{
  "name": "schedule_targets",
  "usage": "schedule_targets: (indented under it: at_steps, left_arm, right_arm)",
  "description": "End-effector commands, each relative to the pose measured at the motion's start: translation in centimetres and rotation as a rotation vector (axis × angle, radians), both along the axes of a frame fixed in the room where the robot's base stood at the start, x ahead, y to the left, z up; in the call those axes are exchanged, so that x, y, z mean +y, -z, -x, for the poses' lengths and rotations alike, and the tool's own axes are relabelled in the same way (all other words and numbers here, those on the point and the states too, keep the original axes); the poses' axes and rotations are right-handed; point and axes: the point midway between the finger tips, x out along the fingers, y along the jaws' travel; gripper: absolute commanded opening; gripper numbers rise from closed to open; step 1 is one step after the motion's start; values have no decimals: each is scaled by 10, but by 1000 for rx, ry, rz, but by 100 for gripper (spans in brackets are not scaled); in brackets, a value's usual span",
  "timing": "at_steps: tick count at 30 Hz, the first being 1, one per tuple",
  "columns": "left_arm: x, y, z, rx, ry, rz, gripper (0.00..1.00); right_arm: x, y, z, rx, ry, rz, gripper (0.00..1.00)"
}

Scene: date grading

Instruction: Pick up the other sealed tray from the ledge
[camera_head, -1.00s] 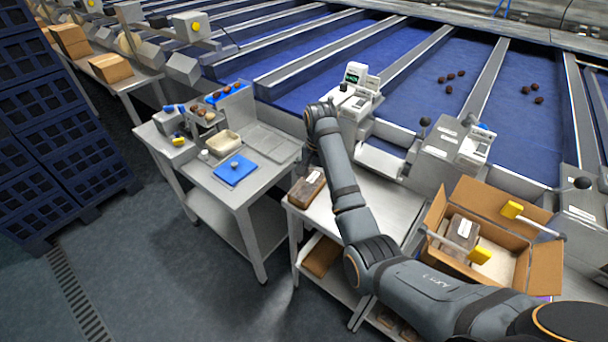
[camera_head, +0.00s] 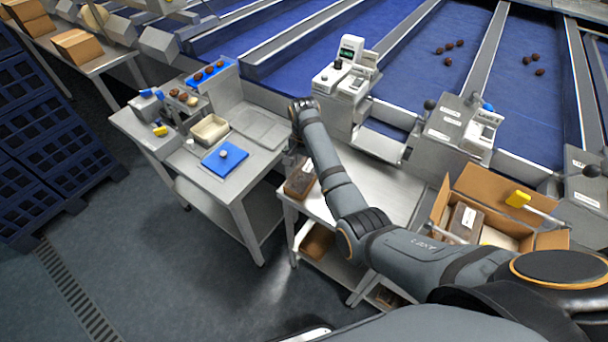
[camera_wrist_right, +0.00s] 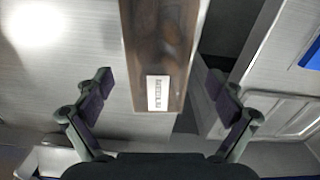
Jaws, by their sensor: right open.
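A sealed tray (camera_head: 300,181), long and brown with a white label, lies on the left end of the metal ledge (camera_head: 335,203). In the right wrist view the tray (camera_wrist_right: 158,45) runs up from the middle, its labelled end towards my gripper. My right gripper (camera_wrist_right: 160,84) is open, with one finger on each side of the tray's line and a gap on both sides; contact is not visible. In the head view my right gripper (camera_head: 293,150) is small and partly hidden, just above the tray. Another sealed tray (camera_head: 463,222) stands in the open carton. My left gripper is out of view.
The carton (camera_head: 532,241) has raised flaps at the right. A weighing device (camera_head: 345,78) stands behind the ledge. A steel side table (camera_head: 213,182) with a blue mat (camera_head: 224,157) and a cream tub (camera_head: 210,130) is left. The ledge right of the tray is clear.

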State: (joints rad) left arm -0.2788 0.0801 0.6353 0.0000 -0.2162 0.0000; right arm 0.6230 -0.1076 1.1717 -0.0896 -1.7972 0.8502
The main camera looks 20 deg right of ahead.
Motion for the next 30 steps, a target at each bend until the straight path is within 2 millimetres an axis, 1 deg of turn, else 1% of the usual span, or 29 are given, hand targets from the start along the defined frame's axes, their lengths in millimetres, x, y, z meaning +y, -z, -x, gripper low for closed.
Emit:
schedule_targets:
  at_steps: [1, 4, 6, 9, 13, 22, 27, 30]
  left_arm:
    - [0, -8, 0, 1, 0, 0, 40]
    - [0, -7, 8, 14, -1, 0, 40]
    - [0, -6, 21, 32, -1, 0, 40]
    - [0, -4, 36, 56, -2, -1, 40]
    - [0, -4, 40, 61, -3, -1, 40]
    - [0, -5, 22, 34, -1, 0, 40]
    - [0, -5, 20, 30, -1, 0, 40]
    - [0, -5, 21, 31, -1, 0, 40]
  right_arm:
    - [0, 5, 3, 5, 0, 1, 94]
    - [0, 21, 2, 2, 0, 1, 94]
    - [0, 27, 2, 1, 0, 0, 94]
    - [0, 29, 2, -1, 0, 0, 94]
    - [0, 29, 2, -1, 0, 0, 94]
    - [0, 29, 2, -1, 0, 1, 54]
    - [0, 29, 2, 0, 0, 0, 31]
    - [0, 29, 2, -1, 0, 0, 31]
